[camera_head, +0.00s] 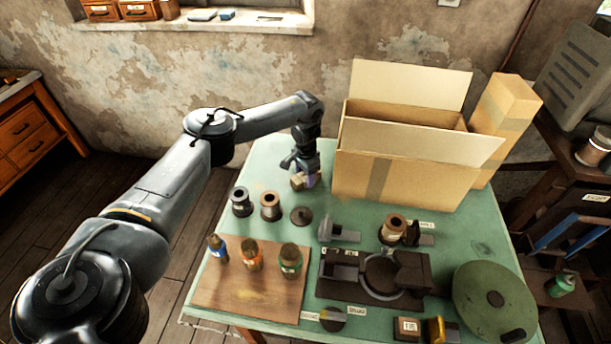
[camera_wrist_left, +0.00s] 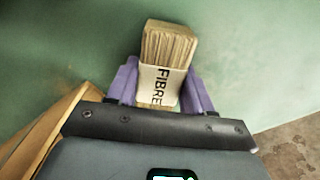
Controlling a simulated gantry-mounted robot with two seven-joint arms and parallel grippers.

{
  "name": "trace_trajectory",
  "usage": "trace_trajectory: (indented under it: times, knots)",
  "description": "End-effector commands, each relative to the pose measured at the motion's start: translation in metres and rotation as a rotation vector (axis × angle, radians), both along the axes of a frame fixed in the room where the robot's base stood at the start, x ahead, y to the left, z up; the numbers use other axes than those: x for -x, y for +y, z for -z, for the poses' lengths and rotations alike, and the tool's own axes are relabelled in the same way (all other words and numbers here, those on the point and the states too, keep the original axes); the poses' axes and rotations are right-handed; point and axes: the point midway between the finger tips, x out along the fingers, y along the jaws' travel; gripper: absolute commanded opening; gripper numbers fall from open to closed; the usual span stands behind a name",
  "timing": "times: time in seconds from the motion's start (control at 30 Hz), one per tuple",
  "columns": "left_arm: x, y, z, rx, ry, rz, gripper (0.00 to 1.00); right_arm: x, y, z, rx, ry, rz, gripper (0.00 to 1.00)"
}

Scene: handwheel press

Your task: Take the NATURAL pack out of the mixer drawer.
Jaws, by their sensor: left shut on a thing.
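My left gripper (camera_head: 307,179) is at the back of the green table, just left of the big open cardboard box. It is shut on a small tan pack (camera_head: 298,184). In the left wrist view the pack (camera_wrist_left: 168,48) looks like a bundle of light brown strips with a white band reading "FIBRE", held between the purple fingers. The green surface shows behind it; I cannot tell whether the pack touches it. I see no pack marked NATURAL, and I cannot make out a mixer drawer. My right gripper is not in view.
The open cardboard box (camera_head: 400,180) stands close right of the gripper. Spools (camera_head: 240,203) and a dark disc (camera_head: 301,216) stand in front. Bottles stand on a wooden board (camera_head: 235,297). A dark machine base (camera_head: 335,268) and a round green plate (camera_head: 490,325) fill the front right.

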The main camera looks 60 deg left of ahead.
Motion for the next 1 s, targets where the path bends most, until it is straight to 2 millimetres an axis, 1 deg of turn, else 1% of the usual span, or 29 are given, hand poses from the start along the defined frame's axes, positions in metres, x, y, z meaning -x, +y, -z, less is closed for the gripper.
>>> trace_trajectory:
  times: [0.03, 0.07, 0.2, 0.5, 0.63, 0.77, 1.0]
  knots:
    - [0.0, 0.0, 0.002, 0.0, 0.001, 0.0, 0.19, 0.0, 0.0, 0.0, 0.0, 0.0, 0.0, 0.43]
    - [0.0, 0.0, 0.001, 0.0, 0.0, 0.0, 0.56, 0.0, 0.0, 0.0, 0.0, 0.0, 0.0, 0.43]
    - [0.0, 0.0, 0.001, 0.0, 0.0, 0.0, 0.76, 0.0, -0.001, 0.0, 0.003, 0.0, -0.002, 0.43]
    - [0.0, 0.0, 0.0, 0.0, 0.0, 0.0, 0.76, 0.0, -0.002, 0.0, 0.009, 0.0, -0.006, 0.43]
    - [0.0, 0.0, -0.007, 0.001, -0.001, 0.0, 0.76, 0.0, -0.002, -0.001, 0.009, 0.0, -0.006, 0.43]
    - [-0.001, 0.0, -0.024, 0.002, -0.003, -0.001, 0.76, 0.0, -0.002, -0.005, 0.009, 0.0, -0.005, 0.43]
    - [-0.001, 0.0, -0.069, 0.001, -0.004, 0.0, 0.76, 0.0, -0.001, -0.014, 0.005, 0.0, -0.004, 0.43]
